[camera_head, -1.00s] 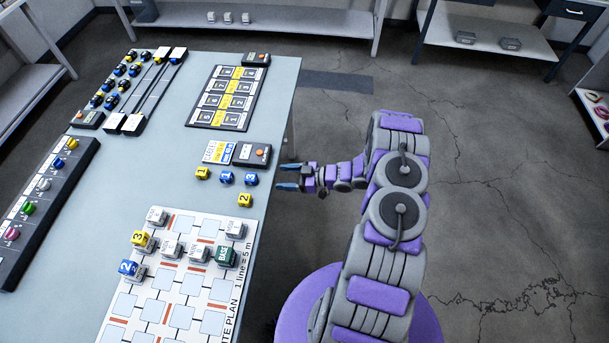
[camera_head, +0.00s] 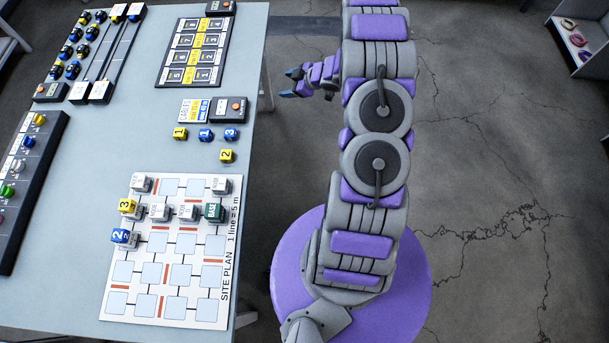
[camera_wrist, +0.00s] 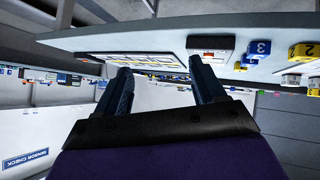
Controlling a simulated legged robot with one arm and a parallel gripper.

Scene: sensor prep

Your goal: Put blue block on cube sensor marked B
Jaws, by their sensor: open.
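Two loose blue blocks stand on the table: one (camera_head: 204,134) and, to its right, one marked 3 (camera_head: 231,134). The block marked 3 also shows in the wrist view (camera_wrist: 258,48). A third blue block, marked 2 (camera_head: 119,236), sits on a grey cube sensor (camera_head: 131,242) at the left of the site plan. Other grey cube sensors (camera_head: 160,212) stand on the plan; their letters are too small to read, so I cannot tell which is B. My gripper (camera_head: 288,83) is open and empty, beyond the table's right edge. Its fingers (camera_wrist: 160,80) show in the wrist view.
Yellow blocks (camera_head: 180,133) (camera_head: 227,156) stand near the blue ones; another (camera_head: 127,205) sits on a sensor. A green BASE cube (camera_head: 213,212) stands on the site plan (camera_head: 190,305). Small devices, a numbered board (camera_head: 160,75) and a dark rack (camera_head: 30,190) occupy the table.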

